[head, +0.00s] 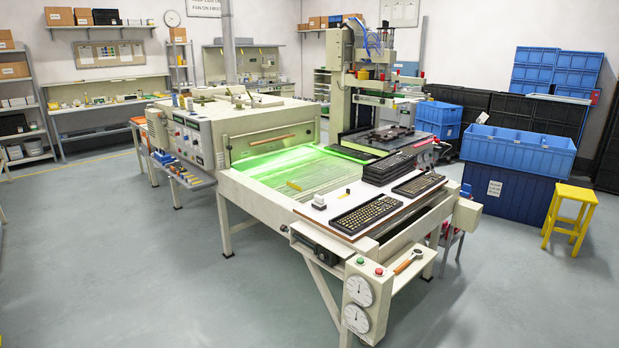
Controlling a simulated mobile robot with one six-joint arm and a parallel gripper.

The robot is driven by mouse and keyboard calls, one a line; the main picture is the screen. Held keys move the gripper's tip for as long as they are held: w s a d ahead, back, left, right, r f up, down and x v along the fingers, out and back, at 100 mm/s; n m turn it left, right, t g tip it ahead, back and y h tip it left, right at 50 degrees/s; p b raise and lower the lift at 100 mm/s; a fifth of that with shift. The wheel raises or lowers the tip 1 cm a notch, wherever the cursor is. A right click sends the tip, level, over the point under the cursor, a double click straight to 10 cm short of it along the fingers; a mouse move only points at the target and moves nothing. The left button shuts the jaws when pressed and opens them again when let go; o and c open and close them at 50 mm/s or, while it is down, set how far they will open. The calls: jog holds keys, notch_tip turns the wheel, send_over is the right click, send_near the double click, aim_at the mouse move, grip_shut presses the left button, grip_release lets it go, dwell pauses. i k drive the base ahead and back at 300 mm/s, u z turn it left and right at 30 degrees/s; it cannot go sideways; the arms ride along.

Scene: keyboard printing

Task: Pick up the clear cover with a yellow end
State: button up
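A small yellow piece (294,186) lies on the slatted bed of the long cream machine, in front of its green-lit opening. It may be the yellow end of the clear cover; any clear part is too faint and small to make out. A small white object (319,201) stands on the pale work board, near that yellow piece. My gripper is not in view.
Keyboards lie on the board: one in front (366,214), one at the right (419,184) and a dark stack (389,168) behind. A yellow stool (570,217) stands right. The left floor is clear.

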aim_at(303, 183)
jog(key=z, duration=0.05)
jog(key=i, duration=1)
